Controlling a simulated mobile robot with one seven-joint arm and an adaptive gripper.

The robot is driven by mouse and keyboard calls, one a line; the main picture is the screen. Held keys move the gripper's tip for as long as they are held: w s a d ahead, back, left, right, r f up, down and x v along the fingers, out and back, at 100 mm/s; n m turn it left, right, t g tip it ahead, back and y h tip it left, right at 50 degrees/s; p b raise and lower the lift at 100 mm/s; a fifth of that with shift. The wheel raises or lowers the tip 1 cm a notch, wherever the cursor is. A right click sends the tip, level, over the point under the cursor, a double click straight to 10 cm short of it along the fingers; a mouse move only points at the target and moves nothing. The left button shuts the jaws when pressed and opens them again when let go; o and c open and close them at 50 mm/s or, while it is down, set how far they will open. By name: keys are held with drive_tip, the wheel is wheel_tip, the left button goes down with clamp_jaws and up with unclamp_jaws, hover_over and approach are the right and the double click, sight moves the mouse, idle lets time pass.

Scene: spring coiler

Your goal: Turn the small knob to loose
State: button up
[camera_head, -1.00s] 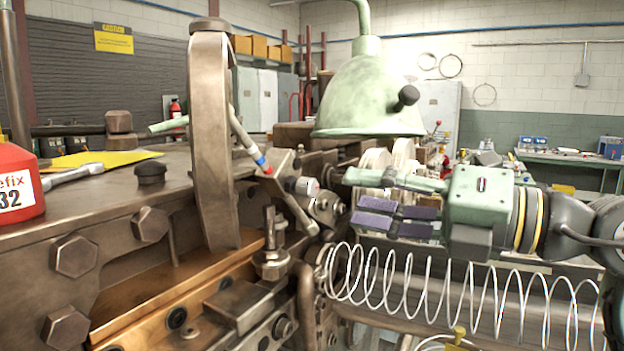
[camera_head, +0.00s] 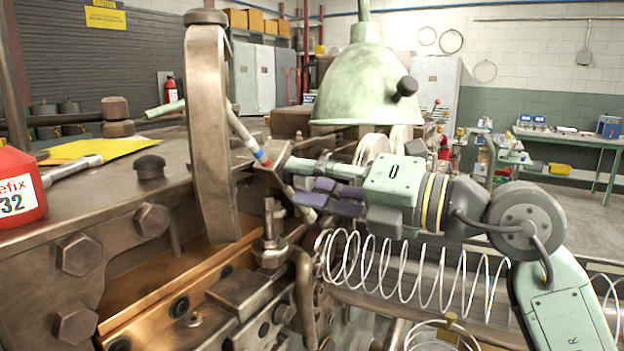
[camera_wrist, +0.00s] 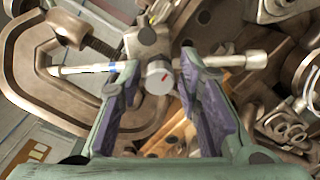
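The small knob (camera_wrist: 159,74) is a round grey disc with a red mark, on the end of a metal block. In the wrist view it appears between my gripper's fingertips (camera_wrist: 160,65), with a gap on each side. My gripper is open, its purple-padded fingers spread left and right of the knob. In the head view my gripper (camera_head: 308,196) reaches left to the machine, and its fingers hide the knob. How far the fingertips are from the knob in depth is hard to tell.
A rod with blue and red bands (camera_head: 249,141) runs beside the knob; in the wrist view it extends left (camera_wrist: 80,69). A tall curved metal arm (camera_head: 211,130) stands to the left, a green lamp (camera_head: 362,85) hangs above, and a wire spring (camera_head: 425,277) lies below my arm.

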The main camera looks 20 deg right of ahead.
clamp_jaws()
drive_tip(key=shift+f+n+b, duration=0.15)
drive_tip(key=shift+n+b, duration=0.15)
drive_tip(key=shift+b, duration=0.4)
drive_tip(key=shift+f+n+b, duration=0.15)
drive_tip(key=shift+n+b, duration=0.55)
drive_tip(key=shift+b, duration=0.15)
drive_tip(key=n+b, duration=0.4)
drive_tip(key=n, duration=0.1)
drive_tip(key=shift+b, duration=0.35)
drive_tip(key=n+b, duration=0.1)
drive_tip(key=n, duration=0.2)
drive_tip(key=n+b, duration=0.1)
drive_tip(key=n, duration=0.1)
drive_tip(key=shift+r+n+b, duration=0.2)
drive_tip(key=shift+n+b, duration=0.15)
drive_tip(key=shift+n, duration=0.05)
drive_tip(key=n+b, duration=0.1)
drive_tip(key=n, duration=0.3)
drive_tip(key=shift+r+n, duration=0.1)
drive_tip(key=shift+n, duration=0.3)
